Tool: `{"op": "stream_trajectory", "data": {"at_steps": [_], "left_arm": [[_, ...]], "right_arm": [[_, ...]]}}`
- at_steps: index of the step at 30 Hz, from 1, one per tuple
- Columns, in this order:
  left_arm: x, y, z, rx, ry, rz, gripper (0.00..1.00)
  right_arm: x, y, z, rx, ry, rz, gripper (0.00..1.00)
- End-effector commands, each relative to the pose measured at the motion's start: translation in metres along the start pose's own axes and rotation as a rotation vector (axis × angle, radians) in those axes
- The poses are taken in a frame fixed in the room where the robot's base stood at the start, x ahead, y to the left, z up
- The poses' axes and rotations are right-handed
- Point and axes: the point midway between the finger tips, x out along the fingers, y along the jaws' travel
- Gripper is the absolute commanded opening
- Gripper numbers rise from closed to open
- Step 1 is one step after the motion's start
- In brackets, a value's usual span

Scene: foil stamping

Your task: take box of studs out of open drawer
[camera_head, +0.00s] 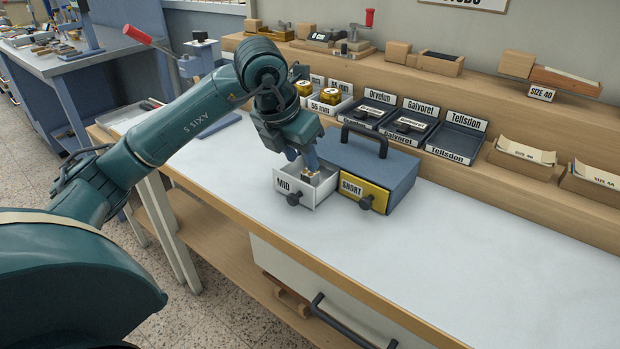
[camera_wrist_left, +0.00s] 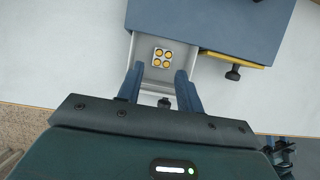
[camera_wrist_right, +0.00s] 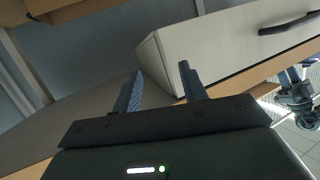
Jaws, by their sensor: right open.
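The open MID drawer (camera_head: 318,194) is white and juts from the left of the blue-grey chest (camera_head: 372,165); it also shows in the left wrist view (camera_wrist_left: 142,48). The box of studs (camera_wrist_left: 162,58) is a small pale box with round yellow studs, lying inside the drawer. My left gripper (camera_wrist_left: 160,72) points down over the drawer, open, with its fingers to either side and the box just beyond the tips. In the head view this gripper (camera_head: 311,160) partly hides the drawer's inside. My right gripper (camera_wrist_right: 168,82) is open and empty, low beside a white drawer unit.
The chest has a dark carrying handle (camera_head: 365,130). Labelled trays (camera_head: 457,136) and a carton with gold tins (camera_head: 325,104) stand behind. The white bench top (camera_head: 450,240) is clear in front and right.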

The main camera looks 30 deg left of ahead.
Motion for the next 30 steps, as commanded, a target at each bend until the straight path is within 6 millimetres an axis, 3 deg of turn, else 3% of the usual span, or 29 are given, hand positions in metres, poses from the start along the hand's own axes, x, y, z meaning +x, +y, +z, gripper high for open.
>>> {"op": "stream_trajectory", "data": {"at_steps": [8, 17, 30], "left_arm": [[0.041, -0.003, 0.002, 0.0, 0.004, -0.001, 0.36], [0.045, -0.003, 0.003, 0.001, 0.001, -0.001, 0.36], [0.045, -0.003, 0.003, 0.0, 0.0, -0.001, 0.03]], "right_arm": [[0.0, 0.001, 0.001, -0.004, 0.008, 0.002, 0.43], [-0.001, 0.001, -0.002, -0.005, 0.015, 0.004, 0.43], [-0.002, 0.002, -0.001, -0.005, 0.011, 0.004, 0.43]]}}
